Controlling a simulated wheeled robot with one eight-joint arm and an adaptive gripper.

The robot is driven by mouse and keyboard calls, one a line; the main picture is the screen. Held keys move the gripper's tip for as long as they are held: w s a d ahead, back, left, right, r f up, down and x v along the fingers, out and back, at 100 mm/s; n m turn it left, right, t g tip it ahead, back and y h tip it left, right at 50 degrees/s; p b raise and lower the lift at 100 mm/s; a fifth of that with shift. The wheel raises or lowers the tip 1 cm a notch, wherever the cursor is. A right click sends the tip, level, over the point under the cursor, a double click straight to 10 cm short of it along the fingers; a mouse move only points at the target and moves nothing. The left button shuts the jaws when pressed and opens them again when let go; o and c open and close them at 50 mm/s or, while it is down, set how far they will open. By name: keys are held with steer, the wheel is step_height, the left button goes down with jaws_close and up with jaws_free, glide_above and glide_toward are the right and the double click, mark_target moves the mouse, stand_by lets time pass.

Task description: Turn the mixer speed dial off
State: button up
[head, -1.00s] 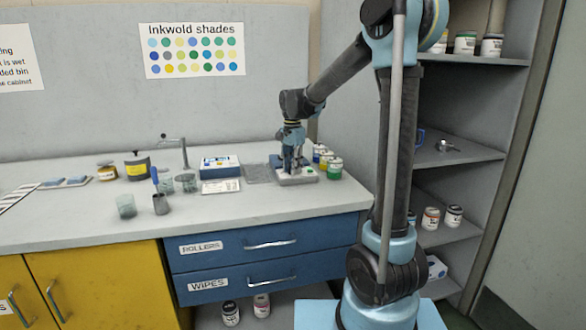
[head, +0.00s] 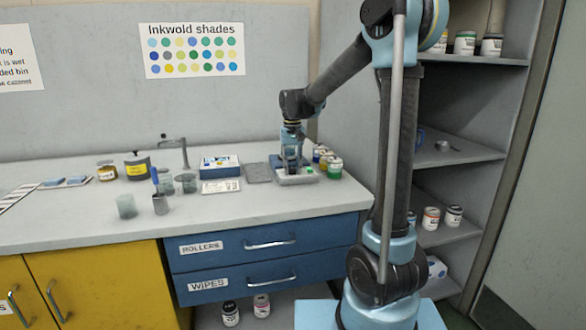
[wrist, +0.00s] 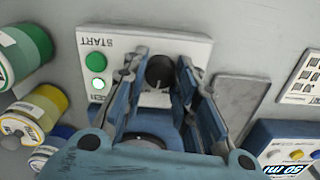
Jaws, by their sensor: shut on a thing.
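The mixer (head: 297,180) stands on the counter, with a white front panel (wrist: 203,53) in the wrist view. The panel carries an upside-down START label, a green button (wrist: 95,62) and a smaller light below it. The dark round speed dial (wrist: 159,72) sits between the fingers of my gripper (wrist: 157,66), which also shows over the mixer in the head view (head: 293,168). My gripper is shut on the dial from both sides. The dial's setting is too small to read, and my fingers cover parts of the panel around it.
Several ink jars (wrist: 28,118) stand close beside the mixer. A grey pad (wrist: 242,98) and a blue-white box (head: 220,164) lie on its other side. Beakers, a tap and jars stand farther left on the counter. A shelf unit is at the right.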

mark_target(293, 168)
steer(key=n, duration=0.7)
steer(key=shift+w, duration=0.1)
steer(key=n, duration=0.4)
steer(key=shift+n, duration=1.9)
steer(key=shift+c, duration=0.2)
steer(key=o, duration=1)
steer(key=shift+w, duration=0.1)
steer(key=shift+o, duration=0.4)
steer(key=shift+r, duration=0.15)
step_height(293, 168, up, 12)
